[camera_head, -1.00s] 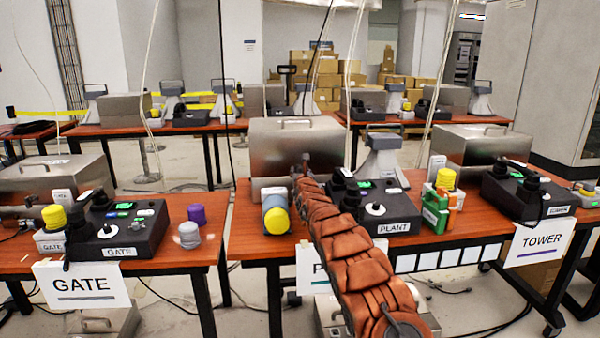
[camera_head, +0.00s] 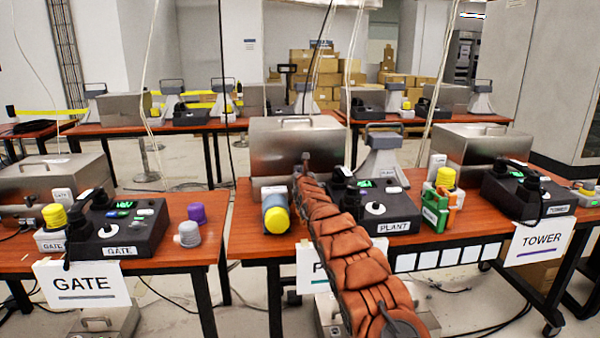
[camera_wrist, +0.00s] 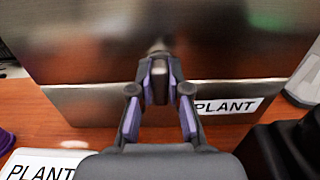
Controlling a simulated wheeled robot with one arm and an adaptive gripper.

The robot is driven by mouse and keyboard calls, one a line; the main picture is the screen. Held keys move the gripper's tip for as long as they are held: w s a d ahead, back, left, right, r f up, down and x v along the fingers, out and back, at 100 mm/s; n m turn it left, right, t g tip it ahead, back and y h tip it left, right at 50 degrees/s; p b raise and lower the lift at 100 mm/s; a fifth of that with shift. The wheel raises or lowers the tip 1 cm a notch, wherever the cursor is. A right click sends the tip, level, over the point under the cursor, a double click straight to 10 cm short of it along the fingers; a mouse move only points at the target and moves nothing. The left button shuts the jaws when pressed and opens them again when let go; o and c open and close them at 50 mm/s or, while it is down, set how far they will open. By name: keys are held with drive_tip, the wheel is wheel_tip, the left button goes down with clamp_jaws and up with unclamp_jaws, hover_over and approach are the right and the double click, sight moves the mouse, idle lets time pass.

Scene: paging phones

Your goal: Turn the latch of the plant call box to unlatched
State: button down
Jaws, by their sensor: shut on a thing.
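The plant call box (camera_head: 292,155) is a metal box with a top handle, standing at the back of the middle table. In the wrist view its front fills the upper part (camera_wrist: 90,55), with a seam across it and a PLANT label (camera_wrist: 225,106) on the lower right. My gripper (camera_wrist: 160,82) is in front of the middle of the box, at the seam. Its fingers are closed around a small grey piece, the latch (camera_wrist: 160,72), which they mostly hide. The latch's exact angle cannot be told. In the head view my arm hides the gripping point.
A black PLANT phone console (camera_head: 395,226) is to the right of my arm. A blue and yellow cylinder (camera_head: 276,214) lies to the left of my arm. The GATE table (camera_head: 150,262) is on the left, and the TOWER console (camera_head: 528,195) on the right.

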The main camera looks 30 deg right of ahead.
drive_tip(key=shift+f+m+b, duration=0.15)
drive_tip(key=shift+m+b, duration=0.15)
drive_tip(key=shift+b, duration=0.2)
drive_tip(key=shift+f+b, duration=0.1)
drive_tip(key=shift+b, duration=0.25)
drive_tip(key=m+b, duration=0.2)
drive_tip(key=shift+m+b, duration=0.3)
drive_tip(key=shift+b, duration=0.05)
drive_tip(key=m+b, duration=0.3)
drive_tip(key=m, duration=0.1)
drive_tip(key=shift+m, duration=0.3)
drive_tip(key=m+b, duration=0.1)
drive_tip(key=m, duration=0.4)
drive_tip(key=shift+d, duration=0.1)
drive_tip(key=shift+m+b, duration=0.4)
drive_tip(key=shift+m, duration=2.1)
drive_tip(key=shift+s+d, duration=0.1)
